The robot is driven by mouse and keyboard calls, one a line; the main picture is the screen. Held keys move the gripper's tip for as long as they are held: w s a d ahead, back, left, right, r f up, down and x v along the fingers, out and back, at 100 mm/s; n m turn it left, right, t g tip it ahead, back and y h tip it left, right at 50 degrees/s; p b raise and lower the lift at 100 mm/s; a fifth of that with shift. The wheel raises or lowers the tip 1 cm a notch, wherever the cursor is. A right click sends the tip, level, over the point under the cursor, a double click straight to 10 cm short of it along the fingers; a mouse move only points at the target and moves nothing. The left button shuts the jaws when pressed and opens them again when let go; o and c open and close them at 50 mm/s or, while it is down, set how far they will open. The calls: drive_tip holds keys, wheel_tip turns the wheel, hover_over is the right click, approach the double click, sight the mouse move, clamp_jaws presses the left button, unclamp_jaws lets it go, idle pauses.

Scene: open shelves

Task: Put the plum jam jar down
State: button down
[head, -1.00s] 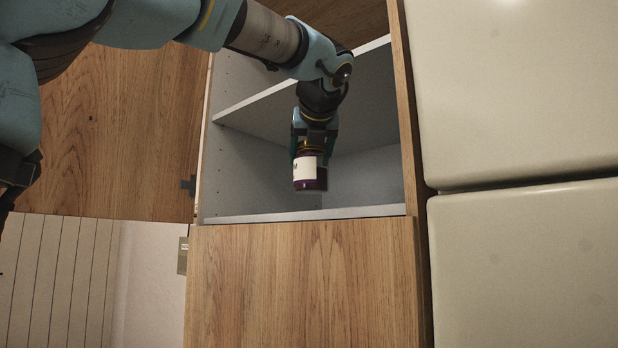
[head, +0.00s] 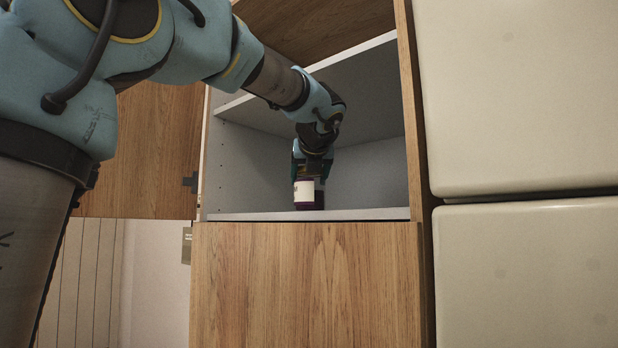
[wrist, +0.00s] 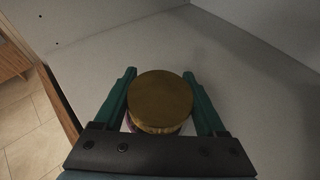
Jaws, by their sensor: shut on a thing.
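The plum jam jar (head: 304,194) is dark purple with a white label, and it is upright inside the open cabinet compartment. In the wrist view its gold lid (wrist: 160,98) shows between the fingers. My gripper (head: 308,172) is shut on the jar from above, and it also shows in the wrist view (wrist: 162,92). The jar's base is close to the grey compartment floor (head: 240,216); the floor's front edge makes it hard to tell whether they touch.
A grey shelf board (head: 350,80) crosses above the compartment. The grey side wall (head: 240,165) is to the left and the wooden cabinet edge (head: 412,130) to the right. The floor around the jar is clear in the wrist view. A wooden front (head: 305,285) lies below.

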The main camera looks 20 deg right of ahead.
unclamp_jaws()
drive_tip(key=shift+f, duration=0.1)
drive_tip(key=shift+s+r, duration=0.15)
drive_tip(key=shift+r, duration=0.05)
drive_tip(key=b+v, duration=0.2)
drive_tip(key=v, duration=0.9)
drive_tip(key=shift+s+r, duration=0.15)
drive_tip(key=shift+s, duration=0.15)
drive_tip(key=shift+a, duration=0.1)
